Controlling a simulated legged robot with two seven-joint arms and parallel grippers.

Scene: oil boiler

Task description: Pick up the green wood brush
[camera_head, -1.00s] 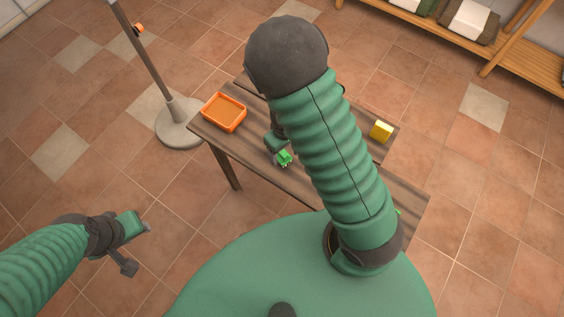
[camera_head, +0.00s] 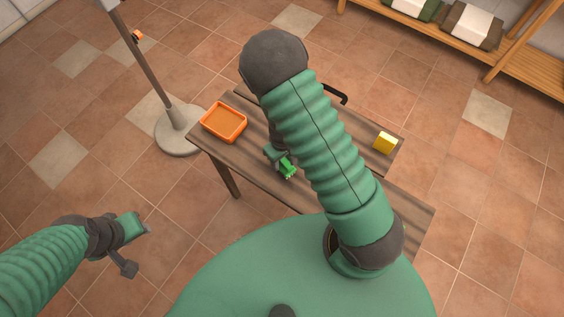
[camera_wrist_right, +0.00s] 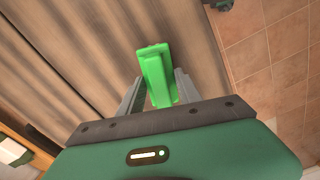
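The green wood brush (camera_head: 288,169) is at the wooden table's near side, just below my right gripper (camera_head: 281,165). In the right wrist view the brush (camera_wrist_right: 158,78) lies between the two grey fingers of the right gripper (camera_wrist_right: 161,86). A finger stands on each side of it, with narrow gaps showing near the finger bases, so this gripper looks open around the brush. Whether the fingertips touch it is hard to tell. My left gripper (camera_head: 139,249) is open and empty, over the floor left of the table.
An orange tray (camera_head: 223,123) sits at the wooden table's (camera_head: 240,157) left end and a yellow block (camera_head: 386,142) at its right. My right arm hides the table's middle. A round-based stand (camera_head: 180,130) is left of the table. A wooden shelf (camera_head: 450,40) is at the back right.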

